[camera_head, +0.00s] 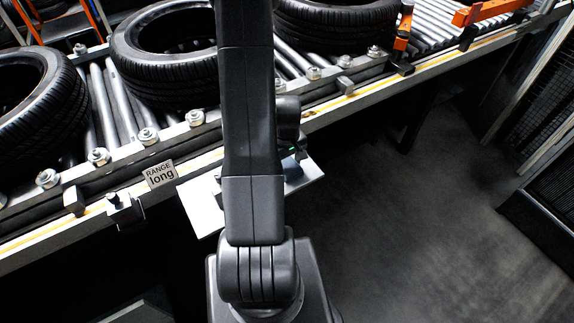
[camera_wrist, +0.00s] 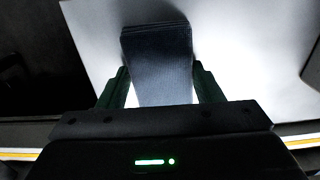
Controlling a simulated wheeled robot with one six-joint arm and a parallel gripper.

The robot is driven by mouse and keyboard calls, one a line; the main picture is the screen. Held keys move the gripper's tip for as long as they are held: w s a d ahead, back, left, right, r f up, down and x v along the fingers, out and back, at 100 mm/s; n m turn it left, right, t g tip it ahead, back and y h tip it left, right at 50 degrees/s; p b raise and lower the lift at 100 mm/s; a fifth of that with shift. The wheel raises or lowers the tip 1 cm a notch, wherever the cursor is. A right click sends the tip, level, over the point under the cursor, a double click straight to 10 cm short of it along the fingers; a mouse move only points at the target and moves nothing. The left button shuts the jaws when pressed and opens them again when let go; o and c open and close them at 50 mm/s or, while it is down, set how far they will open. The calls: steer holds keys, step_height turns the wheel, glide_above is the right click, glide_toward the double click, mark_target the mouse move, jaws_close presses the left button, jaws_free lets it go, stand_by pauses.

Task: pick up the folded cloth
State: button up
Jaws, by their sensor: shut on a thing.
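The folded cloth (camera_wrist: 157,50) is dark blue with stacked layers at its far edge. In the wrist view it lies between the two green fingers of my gripper (camera_wrist: 160,84). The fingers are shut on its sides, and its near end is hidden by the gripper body. Behind it is a white plate (camera_wrist: 235,45). In the head view my arm hides most of the gripper and cloth, and the white plate (camera_head: 203,207) sticks out at the conveyor's near side. I cannot tell whether the cloth is clear of the plate.
Black tyres (camera_head: 165,55) lie on the roller conveyor. An orange fixture (camera_head: 490,10) is at the upper right. The dark floor (camera_head: 420,230) at the right is open, with a mesh panel (camera_head: 552,190) at the edge.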

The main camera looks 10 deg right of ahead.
mark_target(287, 163)
steer(key=shift+r, duration=0.15)
step_height(287, 163, up, 10)
steer(key=shift+b, duration=0.45)
steer(key=shift+o, duration=0.4)
steer(key=shift+f, duration=0.2)
